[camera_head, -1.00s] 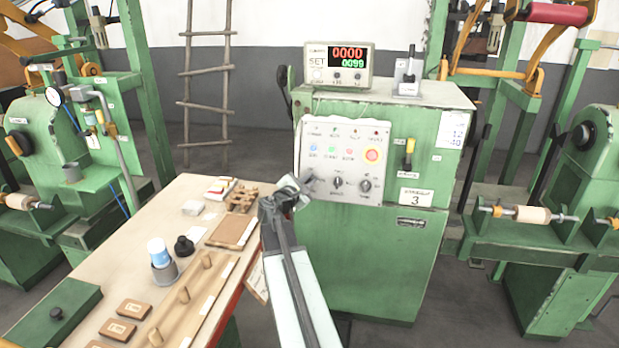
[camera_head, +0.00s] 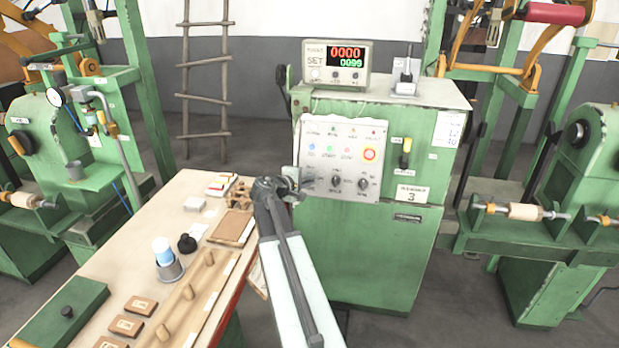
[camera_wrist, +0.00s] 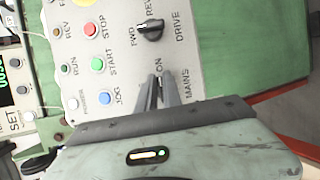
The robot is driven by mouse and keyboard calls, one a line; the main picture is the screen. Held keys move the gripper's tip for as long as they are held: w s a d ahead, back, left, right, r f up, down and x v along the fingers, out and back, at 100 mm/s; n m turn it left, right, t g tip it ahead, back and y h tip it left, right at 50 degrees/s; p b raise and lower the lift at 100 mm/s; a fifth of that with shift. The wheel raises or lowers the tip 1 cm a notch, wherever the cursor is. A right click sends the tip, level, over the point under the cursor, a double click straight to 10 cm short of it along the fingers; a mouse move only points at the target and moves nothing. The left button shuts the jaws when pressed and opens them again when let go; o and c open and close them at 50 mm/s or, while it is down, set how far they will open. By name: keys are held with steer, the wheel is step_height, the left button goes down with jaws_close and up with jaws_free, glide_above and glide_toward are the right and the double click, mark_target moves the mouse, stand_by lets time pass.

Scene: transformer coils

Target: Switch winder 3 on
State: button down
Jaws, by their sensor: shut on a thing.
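Winder 3 is the green cabinet (camera_head: 370,255) with a number 3 plate (camera_head: 411,194). Its pale control panel (camera_head: 325,155) has lamps, coloured buttons, a red stop button on yellow (camera_head: 369,154) and a row of black knobs. My gripper (camera_head: 292,184) is at the panel's lower left. In the wrist view its fingers (camera_wrist: 160,86) are close together at the MAINS position, between the printed words ON and MAINS. They are shut on the mains switch knob, which they largely hide, so its setting cannot be read. The DRIVE knob (camera_wrist: 150,30) is beside them, apart.
A counter (camera_head: 337,64) on the cabinet reads 0000 and 0099. A yellow and black lever (camera_head: 405,155) is right of the panel. The wooden bench (camera_head: 130,265) at left carries a cup, blocks and a pegged board. Other green machines stand left and right.

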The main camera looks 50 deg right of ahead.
steer(key=shift+a+f+m, duration=0.1)
steer(key=shift+m, duration=0.2)
steer(key=c, duration=1.5)
jaws_free()
steer(key=shift+a, duration=0.1)
steer(key=p+v, duration=0.3)
steer(key=v, duration=0.4)
steer(key=shift+a, duration=0.3)
